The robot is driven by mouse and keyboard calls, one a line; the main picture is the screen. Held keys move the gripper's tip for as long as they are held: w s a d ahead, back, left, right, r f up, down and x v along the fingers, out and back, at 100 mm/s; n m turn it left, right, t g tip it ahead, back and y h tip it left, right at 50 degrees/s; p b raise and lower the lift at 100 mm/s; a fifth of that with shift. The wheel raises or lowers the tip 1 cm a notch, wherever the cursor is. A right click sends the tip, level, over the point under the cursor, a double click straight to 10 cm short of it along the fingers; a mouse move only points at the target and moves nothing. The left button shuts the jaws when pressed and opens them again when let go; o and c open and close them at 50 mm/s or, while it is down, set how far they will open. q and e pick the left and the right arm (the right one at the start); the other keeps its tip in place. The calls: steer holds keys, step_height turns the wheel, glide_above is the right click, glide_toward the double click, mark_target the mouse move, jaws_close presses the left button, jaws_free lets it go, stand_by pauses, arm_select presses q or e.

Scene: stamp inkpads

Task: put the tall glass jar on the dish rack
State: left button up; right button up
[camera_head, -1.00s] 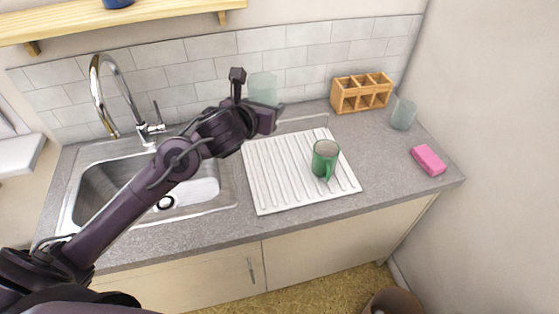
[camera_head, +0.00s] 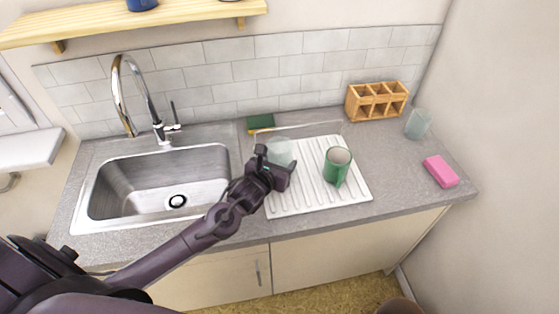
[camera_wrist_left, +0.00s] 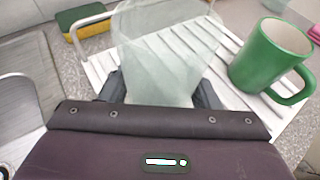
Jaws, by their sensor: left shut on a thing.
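The tall glass jar (camera_head: 281,150) is pale, see-through and greenish. My left gripper (camera_head: 274,165) is shut on it, over the left part of the white ribbed dish rack (camera_head: 311,195). In the left wrist view the jar (camera_wrist_left: 165,50) stands between the two fingers of my left gripper (camera_wrist_left: 160,92), with the rack (camera_wrist_left: 100,66) behind and below it. I cannot tell whether the jar's base touches the rack. A green mug (camera_head: 337,167) stands on the rack to the right of the jar. My right gripper is not in view.
A green and yellow sponge (camera_head: 260,122) lies behind the rack. A steel sink (camera_head: 150,185) with a tall tap is at the left. A wooden box (camera_head: 376,101), another glass (camera_head: 417,124) and a pink sponge (camera_head: 440,171) are at the right.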

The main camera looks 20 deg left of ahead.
arm_select(q)
steer(key=shift+f, duration=0.15)
steer(key=o, duration=1.2)
steer(key=shift+c, duration=0.2)
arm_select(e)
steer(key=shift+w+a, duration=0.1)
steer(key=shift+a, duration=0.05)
